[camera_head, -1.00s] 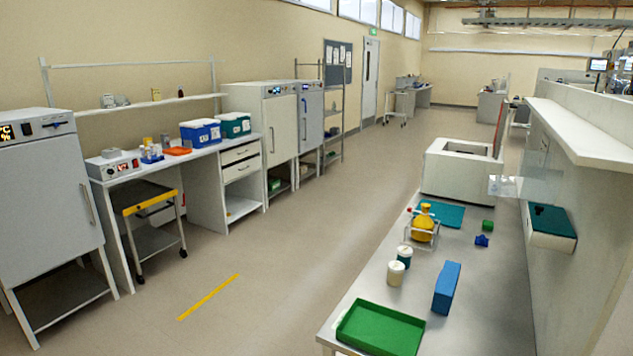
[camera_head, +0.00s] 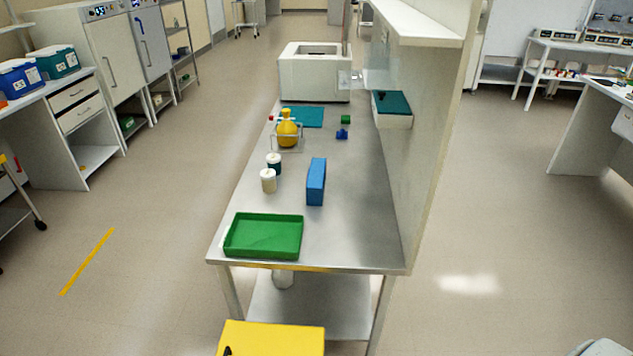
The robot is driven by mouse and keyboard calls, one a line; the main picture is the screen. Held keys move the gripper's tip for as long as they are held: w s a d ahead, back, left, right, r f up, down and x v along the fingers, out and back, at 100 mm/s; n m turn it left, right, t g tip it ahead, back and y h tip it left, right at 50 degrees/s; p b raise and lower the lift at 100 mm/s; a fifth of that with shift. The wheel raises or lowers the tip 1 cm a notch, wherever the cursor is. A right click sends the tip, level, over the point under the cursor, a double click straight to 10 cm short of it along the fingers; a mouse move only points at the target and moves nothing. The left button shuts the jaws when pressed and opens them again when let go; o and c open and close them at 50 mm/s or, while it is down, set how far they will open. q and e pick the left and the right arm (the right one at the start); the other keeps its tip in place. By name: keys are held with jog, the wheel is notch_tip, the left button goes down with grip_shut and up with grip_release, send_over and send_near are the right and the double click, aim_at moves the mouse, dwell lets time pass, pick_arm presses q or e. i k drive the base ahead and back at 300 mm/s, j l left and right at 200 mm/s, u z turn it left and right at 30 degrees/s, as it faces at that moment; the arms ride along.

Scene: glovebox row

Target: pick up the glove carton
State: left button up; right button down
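A green tray (camera_head: 263,236) lies at the bench's near edge. Two small jars (camera_head: 268,181) and a yellow flask (camera_head: 287,131) in a rack stand left of the box. A panel with a shelf (camera_head: 415,22) rises along the right edge. A yellow surface (camera_head: 270,339) is in front; floor is free left.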

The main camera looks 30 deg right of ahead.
aim_at(315, 189)
jog(key=k+l, duration=0.1)
jog(key=l, duration=0.6)
jog(key=l+z, duration=0.15)
jog(key=l, duration=0.6)
jog(key=k, duration=0.05)
